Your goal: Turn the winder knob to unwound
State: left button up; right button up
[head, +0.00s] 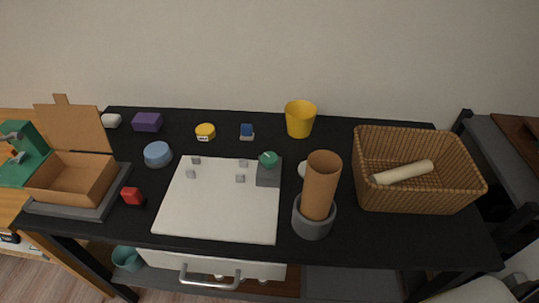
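A round green knob (268,159) sits on top of a small grey block (268,176) at the back right corner of a white board (220,205). It looks like the winder knob, but I see no label or mark that tells which way it is turned. Neither of my grippers is in view, and nothing touches the knob.
The board lies on a black table (300,258), with several small grey blocks on it. A brown cylinder (320,185) in a grey holder (313,219) stands right of it. A wicker basket (425,197) is at right, an open cardboard box (75,180) at left, a yellow cup (300,119) behind.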

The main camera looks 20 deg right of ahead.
aim_at(268, 159)
jog(key=k+l+u, duration=0.3)
jog(key=l+u, duration=0.2)
jog(key=k+l+u, duration=0.3)
jog(key=u, duration=0.15)
